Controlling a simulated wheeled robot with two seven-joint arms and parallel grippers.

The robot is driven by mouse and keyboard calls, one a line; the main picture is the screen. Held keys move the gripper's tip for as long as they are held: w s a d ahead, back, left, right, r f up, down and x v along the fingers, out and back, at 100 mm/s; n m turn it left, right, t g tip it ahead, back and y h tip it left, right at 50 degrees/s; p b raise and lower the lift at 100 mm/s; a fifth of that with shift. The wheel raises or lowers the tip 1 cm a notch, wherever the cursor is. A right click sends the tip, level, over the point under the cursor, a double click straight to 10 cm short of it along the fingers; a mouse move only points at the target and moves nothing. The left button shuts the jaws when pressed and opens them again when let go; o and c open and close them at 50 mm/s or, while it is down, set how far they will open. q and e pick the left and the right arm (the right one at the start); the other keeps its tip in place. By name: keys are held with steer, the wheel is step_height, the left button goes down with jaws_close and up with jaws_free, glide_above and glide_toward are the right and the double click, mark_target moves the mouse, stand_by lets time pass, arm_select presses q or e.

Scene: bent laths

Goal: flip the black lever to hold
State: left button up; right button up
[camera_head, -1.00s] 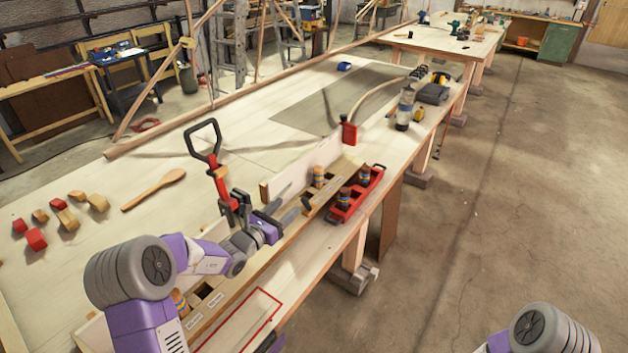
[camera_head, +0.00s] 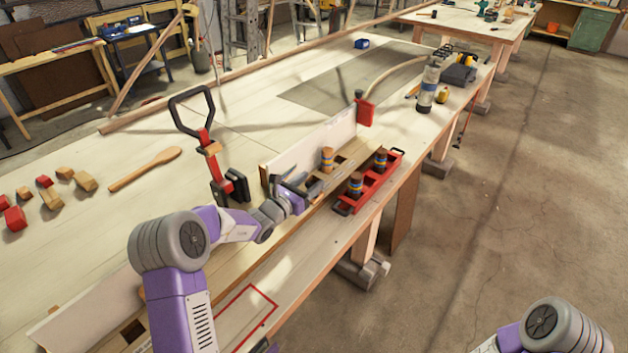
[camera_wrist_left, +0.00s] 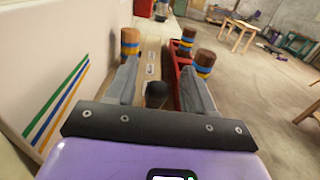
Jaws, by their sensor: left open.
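My left gripper (camera_head: 297,187) is open over the long wooden board (camera_head: 345,165) with slots, near its peg end. In the left wrist view the black lever's rounded knob (camera_wrist_left: 156,94) shows between the two open fingers (camera_wrist_left: 160,78), apart from both. Its lower part is hidden, and in the head view the gripper hides most of it. Small white labels (camera_wrist_left: 150,69) lie on the board beyond the knob; I cannot read them. My right gripper is out of view.
A striped peg (camera_head: 327,160) stands on the board ahead. A red tray (camera_head: 372,186) with two striped pegs lies close on the right. A white upright panel (camera_head: 300,146) runs along the left. A red tool with a black loop handle (camera_head: 190,108) stands behind my gripper.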

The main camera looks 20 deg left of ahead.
arm_select(q)
steer(key=shift+x, duration=1.15)
jaws_close()
